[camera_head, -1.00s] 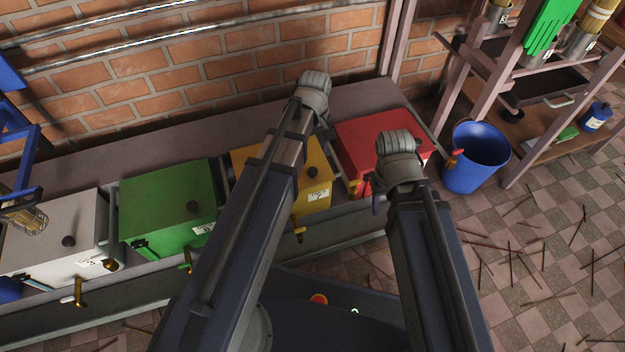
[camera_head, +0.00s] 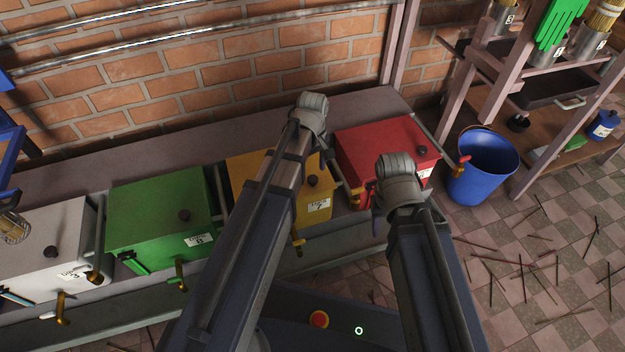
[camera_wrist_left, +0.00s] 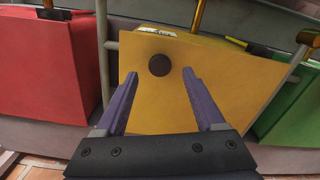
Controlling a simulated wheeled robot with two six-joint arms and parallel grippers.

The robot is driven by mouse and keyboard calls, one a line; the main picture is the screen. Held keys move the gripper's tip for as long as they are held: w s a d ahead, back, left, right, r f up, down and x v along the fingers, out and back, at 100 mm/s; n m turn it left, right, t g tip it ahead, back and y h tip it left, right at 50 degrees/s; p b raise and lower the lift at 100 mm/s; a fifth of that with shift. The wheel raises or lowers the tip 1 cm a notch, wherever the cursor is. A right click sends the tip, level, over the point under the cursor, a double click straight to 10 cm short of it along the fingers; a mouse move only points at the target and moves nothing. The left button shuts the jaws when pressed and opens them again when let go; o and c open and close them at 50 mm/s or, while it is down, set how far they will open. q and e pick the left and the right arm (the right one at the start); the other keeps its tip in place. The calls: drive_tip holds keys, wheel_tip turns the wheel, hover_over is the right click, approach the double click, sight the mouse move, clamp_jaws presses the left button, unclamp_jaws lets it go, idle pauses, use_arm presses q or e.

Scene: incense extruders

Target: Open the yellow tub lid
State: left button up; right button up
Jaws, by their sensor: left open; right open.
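The yellow tub (camera_head: 318,203) stands on the bench between the green and red tubs, its lid flat and closed. My left arm covers much of it in the head view. In the left wrist view the yellow lid (camera_wrist_left: 215,85) fills the middle, with a dark round knob (camera_wrist_left: 159,65). My left gripper (camera_wrist_left: 158,78) is open, its two fingers pointing at the lid on either side of the knob's line; the knob shows just beyond the fingertips, not gripped. In the head view the left gripper's fingers are hidden behind its wrist. My right wrist is near the red tub; its fingers are mostly hidden.
The green tub (camera_head: 155,212) and white tub (camera_head: 45,235) stand to the left, the red tub (camera_head: 385,145) to the right. Pipes and brass taps run between and before them. A blue bucket (camera_head: 482,170) stands at right. Sticks litter the floor.

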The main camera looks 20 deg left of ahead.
use_arm(q)
drive_tip(key=shift+f+b, duration=0.95)
drive_tip(key=shift+f, duration=0.5)
use_arm(e)
wheel_tip(320, 180, down, 3)
drive_tip(key=shift+r, duration=0.1)
use_arm(q)
drive_tip(key=shift+c, duration=0.4)
clamp_jaws()
